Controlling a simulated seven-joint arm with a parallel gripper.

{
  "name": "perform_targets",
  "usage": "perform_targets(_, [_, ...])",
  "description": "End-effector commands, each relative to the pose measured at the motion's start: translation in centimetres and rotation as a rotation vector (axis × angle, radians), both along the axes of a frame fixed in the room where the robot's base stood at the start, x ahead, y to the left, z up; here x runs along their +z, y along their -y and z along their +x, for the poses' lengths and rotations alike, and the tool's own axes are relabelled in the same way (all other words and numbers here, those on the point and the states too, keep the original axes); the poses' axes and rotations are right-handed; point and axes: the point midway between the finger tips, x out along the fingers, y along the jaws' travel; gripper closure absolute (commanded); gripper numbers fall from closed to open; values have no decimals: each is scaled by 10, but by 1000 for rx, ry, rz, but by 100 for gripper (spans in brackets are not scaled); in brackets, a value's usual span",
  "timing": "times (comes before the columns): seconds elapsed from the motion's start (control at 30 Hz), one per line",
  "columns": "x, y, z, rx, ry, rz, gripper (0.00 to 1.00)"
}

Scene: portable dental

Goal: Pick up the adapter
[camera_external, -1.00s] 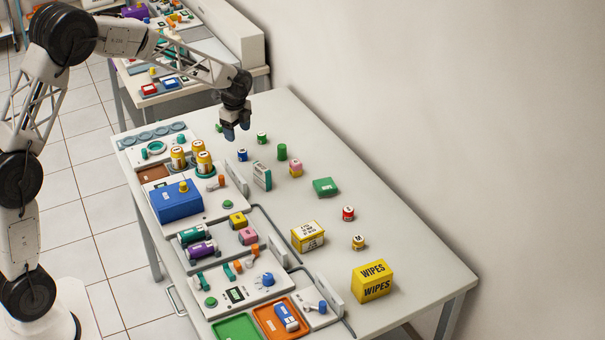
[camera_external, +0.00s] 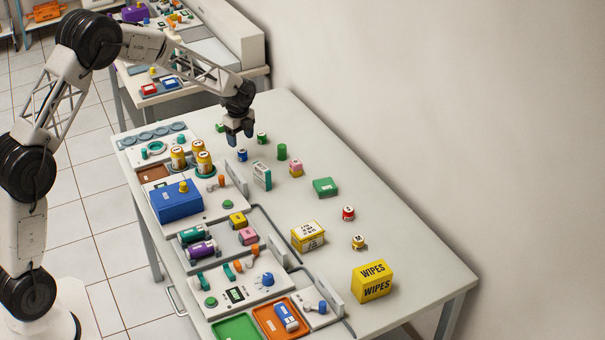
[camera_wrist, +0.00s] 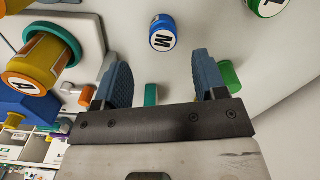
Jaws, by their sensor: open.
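No object is plainly marked as the adapter, so I cannot tell for certain which one it is. The small blue cylinder (camera_external: 242,155) stands on the table just below my gripper (camera_external: 240,139). In the wrist view this blue cylinder (camera_wrist: 163,33), with a white top marked M, lies beyond the fingertips, between their lines and apart from them. My gripper (camera_wrist: 160,72) is open and empty, its two blue-grey fingers spread. A small green cylinder (camera_external: 262,138) marked L (camera_wrist: 270,5) in the wrist view stands to the right.
Yellow canisters (camera_external: 204,163) and a blue box (camera_external: 176,201) stand on the left unit. The table's right side has free room around the wipes box (camera_external: 372,281).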

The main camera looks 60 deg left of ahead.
Motion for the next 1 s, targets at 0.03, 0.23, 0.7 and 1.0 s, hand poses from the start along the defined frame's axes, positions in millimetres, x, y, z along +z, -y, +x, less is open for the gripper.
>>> perform_targets(0.03, [-5, 0, 0, 0, -2, -1, 35])
perform_targets(0.23, [-17, 0, 0, 0, 0, 0, 35])
perform_targets(0.7, [-24, 0, 1, 0, -1, 0, 35])
perform_targets(1.0, [-55, -1, 3, 0, -2, -1, 35])
